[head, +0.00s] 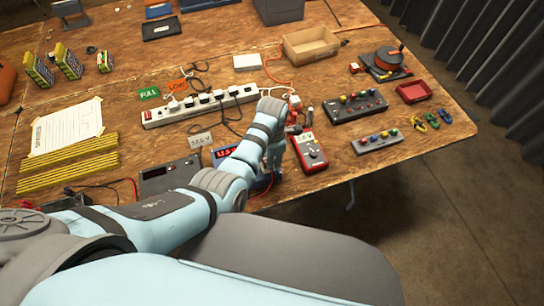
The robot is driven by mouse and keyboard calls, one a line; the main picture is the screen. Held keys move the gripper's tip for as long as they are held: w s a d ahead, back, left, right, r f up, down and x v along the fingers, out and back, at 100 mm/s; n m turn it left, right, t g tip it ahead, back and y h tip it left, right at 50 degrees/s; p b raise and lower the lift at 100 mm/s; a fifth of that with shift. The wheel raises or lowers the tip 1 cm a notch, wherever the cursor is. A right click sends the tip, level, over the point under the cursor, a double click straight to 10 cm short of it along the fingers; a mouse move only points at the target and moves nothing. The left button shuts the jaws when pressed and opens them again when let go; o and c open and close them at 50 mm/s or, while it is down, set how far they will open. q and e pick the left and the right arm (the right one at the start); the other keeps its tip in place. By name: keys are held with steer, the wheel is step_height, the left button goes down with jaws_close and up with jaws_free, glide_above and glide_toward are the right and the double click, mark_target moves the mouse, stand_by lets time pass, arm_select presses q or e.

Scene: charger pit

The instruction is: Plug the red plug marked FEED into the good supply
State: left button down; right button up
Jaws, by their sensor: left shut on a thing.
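My left arm reaches in from the left across the front of the table. My left gripper (273,161) points down near the front edge, beside the red multimeter. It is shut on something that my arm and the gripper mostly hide. A red lead (265,187) shows just below it, but I cannot make out a FEED mark. A grey supply box (170,174) stands left of my forearm. A blue unit with a lit red display (226,152) is partly hidden behind the forearm. A small card with a voltage (200,140) stands behind them. My right gripper is not in view.
A white power strip (200,106) with several plugs lies behind my wrist. The red multimeter (309,151) is just right of the gripper. Two knobbed boxes (356,105) (376,143) stand further right. A cardboard tray (311,44) is at the back. Yellow strips (68,162) lie left.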

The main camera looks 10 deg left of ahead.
arm_select(q)
steer(key=shift+f+b, duration=0.3)
steer(key=shift+f, duration=0.2)
stand_by(0.4)
stand_by(0.5)
stand_by(0.5)
steer(key=c, duration=1.4)
jaws_free()
steer(key=shift+o, duration=0.3)
steer(key=shift+o, duration=1.2)
